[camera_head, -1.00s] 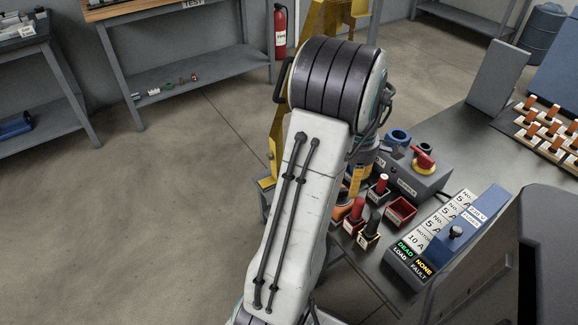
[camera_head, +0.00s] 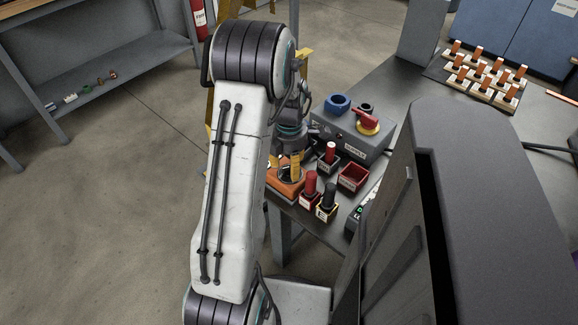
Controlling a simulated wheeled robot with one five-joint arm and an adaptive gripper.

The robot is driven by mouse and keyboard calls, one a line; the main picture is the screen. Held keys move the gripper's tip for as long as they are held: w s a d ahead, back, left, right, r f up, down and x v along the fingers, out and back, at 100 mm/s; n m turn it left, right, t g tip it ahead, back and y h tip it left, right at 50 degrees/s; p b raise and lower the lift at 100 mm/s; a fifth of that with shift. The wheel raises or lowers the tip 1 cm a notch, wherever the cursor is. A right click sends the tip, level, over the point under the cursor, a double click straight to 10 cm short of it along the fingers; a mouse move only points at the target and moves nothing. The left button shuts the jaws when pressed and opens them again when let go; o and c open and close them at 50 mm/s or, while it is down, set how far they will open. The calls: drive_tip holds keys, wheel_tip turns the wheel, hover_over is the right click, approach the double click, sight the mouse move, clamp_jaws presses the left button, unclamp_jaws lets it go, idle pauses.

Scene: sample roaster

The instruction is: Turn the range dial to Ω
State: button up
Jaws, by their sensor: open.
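An orange meter (camera_head: 287,190) lies on the grey bench, just left of the red and black probe holders. Its range dial is hidden; I cannot see its marks or where it points. My gripper (camera_head: 289,168) hangs from the wrist over the meter, pointing down. Its jaws are small, dark and partly covered by my arm. I see nothing held in it. I cannot tell whether the fingers touch the dial.
A red probe (camera_head: 311,186) and a black probe (camera_head: 329,198) stand in holders beside the meter. A red tray (camera_head: 353,177) and a grey box (camera_head: 352,145) with a red switch (camera_head: 365,118) stand behind. Fuse racks (camera_head: 487,72) sit at the back right.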

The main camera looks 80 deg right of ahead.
drive_tip(key=shift+o, duration=0.2)
drive_tip(key=shift+f, duration=0.3)
clamp_jaws()
